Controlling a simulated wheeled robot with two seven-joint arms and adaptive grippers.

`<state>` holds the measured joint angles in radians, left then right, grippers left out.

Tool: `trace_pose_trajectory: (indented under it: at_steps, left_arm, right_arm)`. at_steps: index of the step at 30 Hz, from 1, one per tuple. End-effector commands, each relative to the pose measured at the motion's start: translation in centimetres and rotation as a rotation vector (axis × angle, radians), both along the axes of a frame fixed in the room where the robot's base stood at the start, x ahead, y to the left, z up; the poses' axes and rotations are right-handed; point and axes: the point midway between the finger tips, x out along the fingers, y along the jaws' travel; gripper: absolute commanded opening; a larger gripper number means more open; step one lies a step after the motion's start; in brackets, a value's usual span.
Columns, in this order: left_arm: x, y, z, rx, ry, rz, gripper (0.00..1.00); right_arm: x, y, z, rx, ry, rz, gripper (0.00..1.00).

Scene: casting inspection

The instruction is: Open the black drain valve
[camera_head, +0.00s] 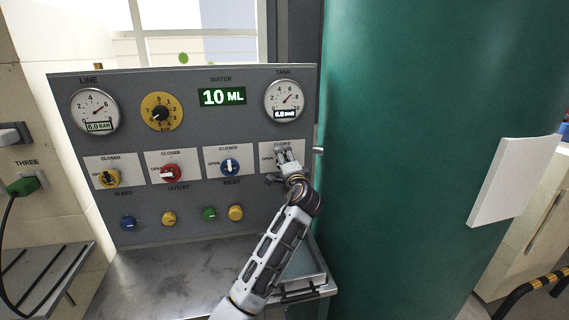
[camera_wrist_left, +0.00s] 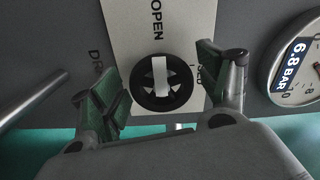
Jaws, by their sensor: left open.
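The black drain valve (camera_wrist_left: 163,92) shows in the left wrist view as a round black knob with a white bar. The bar runs up and down in that view, in line with the word OPEN above it. Its plate (camera_wrist_left: 200,28) is pale, with CLOSED partly hidden by a finger. My left gripper (camera_wrist_left: 160,88) is open, one finger on each side of the knob; I cannot tell whether either touches it. In the head view my left gripper (camera_head: 287,160) covers most of the valve at the panel's right end. My right gripper is not in view.
The tank gauge (camera_head: 285,100) reads 6.8 bar, the water display (camera_head: 222,96) 10 ML. A large green tank (camera_head: 420,130) stands close right.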

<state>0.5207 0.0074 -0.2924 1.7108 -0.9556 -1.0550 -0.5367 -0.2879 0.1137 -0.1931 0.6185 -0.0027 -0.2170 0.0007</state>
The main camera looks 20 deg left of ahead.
Motion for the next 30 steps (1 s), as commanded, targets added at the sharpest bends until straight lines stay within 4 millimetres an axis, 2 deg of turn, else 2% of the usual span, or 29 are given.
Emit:
trace_pose_trajectory:
  at_steps: [8,21,30]
  left_arm:
    - [-2.3,-1.5,0.0,-0.002,0.0,-0.001,0.76]
    - [-7.6,-4.7,-0.1,-0.004,0.001,-0.002,0.76]
    - [-9.6,-5.9,-0.1,-0.003,0.001,0.0,0.76]
  right_arm:
    - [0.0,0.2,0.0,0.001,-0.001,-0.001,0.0]
    - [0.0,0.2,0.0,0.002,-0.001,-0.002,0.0]
    - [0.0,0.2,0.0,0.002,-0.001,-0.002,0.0]
